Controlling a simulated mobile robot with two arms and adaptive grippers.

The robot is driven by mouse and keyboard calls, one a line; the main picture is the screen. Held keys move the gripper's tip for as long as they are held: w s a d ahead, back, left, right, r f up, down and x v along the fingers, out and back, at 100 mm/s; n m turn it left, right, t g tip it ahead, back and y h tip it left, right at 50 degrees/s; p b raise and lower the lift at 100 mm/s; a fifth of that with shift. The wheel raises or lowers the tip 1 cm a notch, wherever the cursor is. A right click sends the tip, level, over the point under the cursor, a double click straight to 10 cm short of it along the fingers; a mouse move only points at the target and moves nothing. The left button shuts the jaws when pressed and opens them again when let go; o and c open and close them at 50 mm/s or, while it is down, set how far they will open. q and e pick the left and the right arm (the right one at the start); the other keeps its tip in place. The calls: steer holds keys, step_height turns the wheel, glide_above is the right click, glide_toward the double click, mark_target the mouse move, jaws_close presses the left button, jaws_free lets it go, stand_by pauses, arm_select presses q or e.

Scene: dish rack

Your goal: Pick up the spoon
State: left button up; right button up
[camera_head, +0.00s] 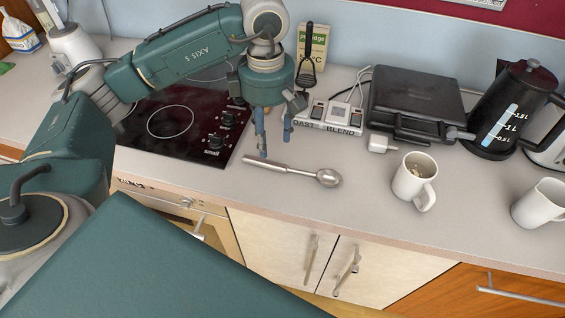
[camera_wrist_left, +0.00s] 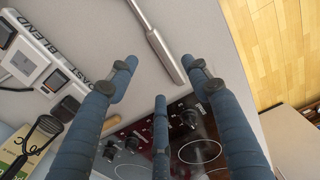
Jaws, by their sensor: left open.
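A metal spoon (camera_head: 293,172) lies on the grey counter, its handle pointing left towards the hob and its bowl to the right. In the left wrist view the spoon's handle (camera_wrist_left: 162,45) shows at the top, ahead of the fingertips; its bowl is out of that view. My left gripper (camera_head: 274,142) points down above the counter, near the handle end of the spoon. Its blue fingers are apart with nothing between them, also in the left wrist view (camera_wrist_left: 160,85). My right gripper is not in view.
A black hob (camera_head: 170,122) lies left of the spoon. A toast-and-blend box (camera_head: 330,118), a black grill (camera_head: 415,95) and a white plug (camera_head: 379,144) are behind it. A white mug (camera_head: 413,178) stands to the right, with a kettle (camera_head: 508,110) and another mug (camera_head: 540,203) beyond.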

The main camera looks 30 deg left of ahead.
mark_target(270, 160)
arm_select(q)
steer(key=shift+s+f, duration=0.15)
steer(key=shift+f, duration=0.75)
steer(key=shift+f+p, duration=0.3)
step_height(270, 160, down, 4)
steer(key=shift+f+p, duration=0.2)
steer(key=shift+p, duration=0.8)
steer(key=shift+f, duration=0.35)
steer(key=shift+c, duration=1.1)
steer(key=c, duration=0.9)
jaws_close()
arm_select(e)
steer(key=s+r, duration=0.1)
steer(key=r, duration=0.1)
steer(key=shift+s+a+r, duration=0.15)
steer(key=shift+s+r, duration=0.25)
